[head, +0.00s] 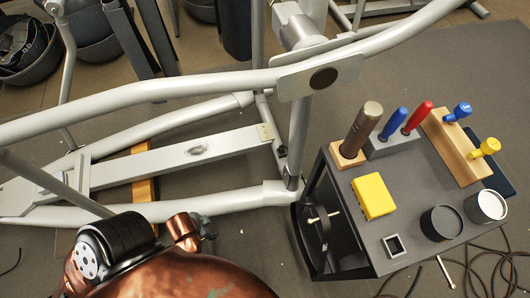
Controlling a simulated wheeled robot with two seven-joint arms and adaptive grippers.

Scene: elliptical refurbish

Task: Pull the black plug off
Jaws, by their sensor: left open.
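The black plug (323,78) shows as a dark round disc set in the flat grey plate (292,84) on the elliptical's upper tube. Nothing touches it. My left arm is copper-coloured and comes in at the lower left. Only a small dark part of my left gripper (208,234) shows past the arm, low in the view and well below and left of the plug. The arm hides most of this gripper and its fingertips are hard to make out. I see nothing held in it. My right gripper is not in view.
The elliptical's long grey tubes (130,92) cross the left and middle. A dark cart (345,233) at the right bears a yellow box (373,196), red (418,117) and blue (393,124) handled tools, a wooden rack (452,147) and cups. Cables (488,262) lie on the floor beside it.

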